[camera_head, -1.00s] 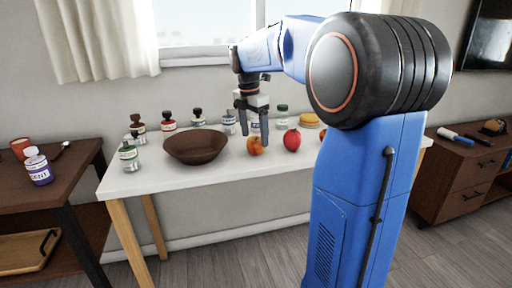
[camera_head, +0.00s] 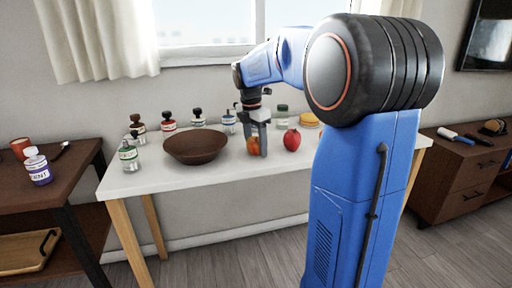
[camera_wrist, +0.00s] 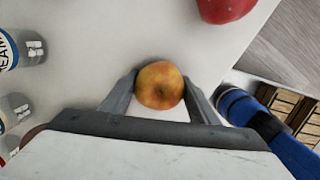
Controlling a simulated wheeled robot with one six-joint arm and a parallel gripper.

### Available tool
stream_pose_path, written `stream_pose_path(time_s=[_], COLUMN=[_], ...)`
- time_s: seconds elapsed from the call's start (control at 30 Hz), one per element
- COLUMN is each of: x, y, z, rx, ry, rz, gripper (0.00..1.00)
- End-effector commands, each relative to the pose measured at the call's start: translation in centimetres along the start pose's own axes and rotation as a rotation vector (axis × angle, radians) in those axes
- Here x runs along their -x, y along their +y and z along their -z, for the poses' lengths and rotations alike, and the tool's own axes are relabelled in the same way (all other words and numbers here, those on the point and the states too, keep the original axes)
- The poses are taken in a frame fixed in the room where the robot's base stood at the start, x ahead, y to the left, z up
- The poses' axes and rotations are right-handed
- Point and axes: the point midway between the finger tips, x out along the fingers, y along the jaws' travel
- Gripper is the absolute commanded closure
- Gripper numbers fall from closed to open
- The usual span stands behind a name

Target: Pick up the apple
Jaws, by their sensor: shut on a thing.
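A yellow-orange apple (camera_wrist: 160,86) sits on the white table between the fingers of my gripper (camera_wrist: 160,92) in the wrist view. In the head view the apple (camera_head: 252,146) is partly hidden by a finger of my gripper (camera_head: 254,148). The gripper points down and is shut on the apple. The apple appears at table height. A redder round fruit (camera_head: 292,140) stands just to the right, apart from the gripper. Part of it shows at the top of the wrist view (camera_wrist: 226,8).
A brown bowl (camera_head: 195,158) stands left of the gripper on the white table (camera_head: 215,174). A yellow item (camera_head: 309,120) lies at the back right. The table's front strip is clear.

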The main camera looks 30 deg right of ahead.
Motion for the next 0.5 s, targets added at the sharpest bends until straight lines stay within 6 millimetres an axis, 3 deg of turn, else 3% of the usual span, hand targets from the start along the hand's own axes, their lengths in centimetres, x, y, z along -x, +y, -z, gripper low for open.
stream_pose_path(time_s=[0.27,0.5], x=[0.9,5.0], y=[0.1,0.1], z=[-0.1,-0.6], rx=[0.000,-0.001], ry=[-0.001,-0.001], rz=[-0.002,-0.003], gripper=[0.72,0.72])
